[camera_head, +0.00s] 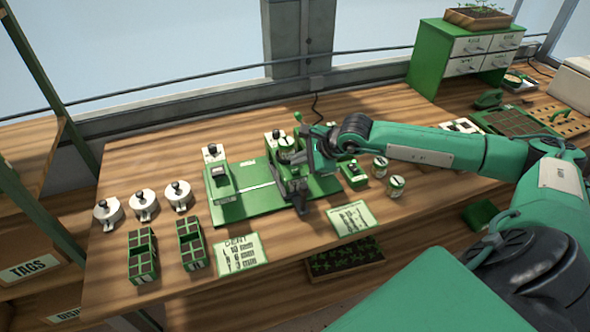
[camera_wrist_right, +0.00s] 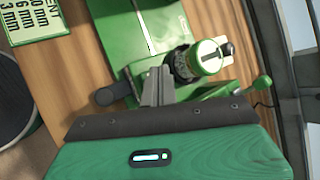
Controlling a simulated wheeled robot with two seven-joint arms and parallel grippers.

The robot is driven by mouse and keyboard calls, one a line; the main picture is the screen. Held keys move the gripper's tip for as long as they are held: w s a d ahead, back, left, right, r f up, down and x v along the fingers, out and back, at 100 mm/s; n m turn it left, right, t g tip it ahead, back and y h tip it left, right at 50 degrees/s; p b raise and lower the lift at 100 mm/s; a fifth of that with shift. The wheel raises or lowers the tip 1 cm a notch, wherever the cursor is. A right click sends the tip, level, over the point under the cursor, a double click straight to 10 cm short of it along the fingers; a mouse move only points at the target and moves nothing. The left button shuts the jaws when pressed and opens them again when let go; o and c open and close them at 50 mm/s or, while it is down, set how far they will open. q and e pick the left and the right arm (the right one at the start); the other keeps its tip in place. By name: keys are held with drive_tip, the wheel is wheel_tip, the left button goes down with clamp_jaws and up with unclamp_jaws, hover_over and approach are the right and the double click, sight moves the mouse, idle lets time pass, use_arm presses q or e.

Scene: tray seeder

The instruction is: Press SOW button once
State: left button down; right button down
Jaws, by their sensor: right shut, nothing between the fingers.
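The green tray seeder (camera_head: 262,198) stands mid-table in the head view, and its green plate also shows in the wrist view (camera_wrist_right: 118,25). A jar with a green rim (camera_head: 287,143) sits on its right-hand unit; from above it shows in the wrist view (camera_wrist_right: 208,57). A dark rounded part (camera_wrist_right: 107,94) sticks out beside that unit. My right gripper (camera_wrist_right: 157,85) is shut and empty, fingertips close beside the jar's dark mount; I cannot tell whether they touch. No SOW lettering is legible. A small green box with a dark top (camera_head: 353,174) stands right of the seeder. My left gripper is out of view.
Several white round pieces with black knobs (camera_head: 143,205) and two green cell trays (camera_head: 142,256) stand at the left. A depth card (camera_head: 240,253) and another card (camera_head: 352,219) lie in front. Two jars (camera_head: 396,187) stand right, below my right arm. A green-handled lever (camera_wrist_right: 248,91) is near my gripper.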

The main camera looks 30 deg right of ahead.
sight(299, 171)
idle(0.8)
drive_tip(key=shift+f+b, duration=0.45)
drive_tip(key=shift+b, duration=0.4)
drive_tip(key=shift+f+b, duration=0.5)
drive_tip(key=shift+b, duration=0.2)
idle(0.3)
drive_tip(key=shift+r, duration=0.1)
idle(0.3)
drive_tip(key=shift+r, duration=0.85)
drive_tip(key=shift+r+p, duration=0.9)
drive_tip(key=shift+r, duration=1.6)
